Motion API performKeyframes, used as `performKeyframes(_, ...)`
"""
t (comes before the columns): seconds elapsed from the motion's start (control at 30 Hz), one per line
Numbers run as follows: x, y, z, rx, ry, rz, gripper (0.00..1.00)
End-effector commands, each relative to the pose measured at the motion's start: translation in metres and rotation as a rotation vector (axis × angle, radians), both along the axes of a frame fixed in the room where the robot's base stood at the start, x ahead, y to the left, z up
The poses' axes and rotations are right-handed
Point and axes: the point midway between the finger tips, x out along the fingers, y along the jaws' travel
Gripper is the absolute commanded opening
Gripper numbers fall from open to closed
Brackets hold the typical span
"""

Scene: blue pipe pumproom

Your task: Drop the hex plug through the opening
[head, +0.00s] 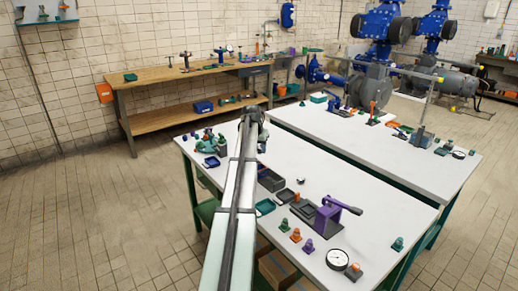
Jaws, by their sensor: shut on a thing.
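My arm reaches forward over the near white table (385,225). My gripper (260,138) is at its far end, above the table's back part, small and partly hidden by my own arm. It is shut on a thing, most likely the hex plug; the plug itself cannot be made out. A dark grey box (271,180) stands just right of my arm, below and nearer than the gripper. I cannot tell whether the opening is in this box.
Teal parts (207,145) and a blue tray (211,162) lie left of my arm. A purple lever press (328,215), small coloured plugs (296,235) and a gauge (338,259) stand to the right. The table's right front is mostly clear. A second white table (350,140) stands behind.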

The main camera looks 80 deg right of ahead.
Motion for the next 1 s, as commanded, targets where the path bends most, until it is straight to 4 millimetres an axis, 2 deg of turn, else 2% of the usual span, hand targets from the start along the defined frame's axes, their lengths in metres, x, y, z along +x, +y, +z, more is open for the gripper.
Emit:
performKeyframes(0.37, 0.0, 0.0, -0.017, 0.0, 0.001, 0.001, 0.0)
performKeyframes(1.0, 0.0, 0.0, -0.067, 0.0, 0.001, 0.001, 0.0)
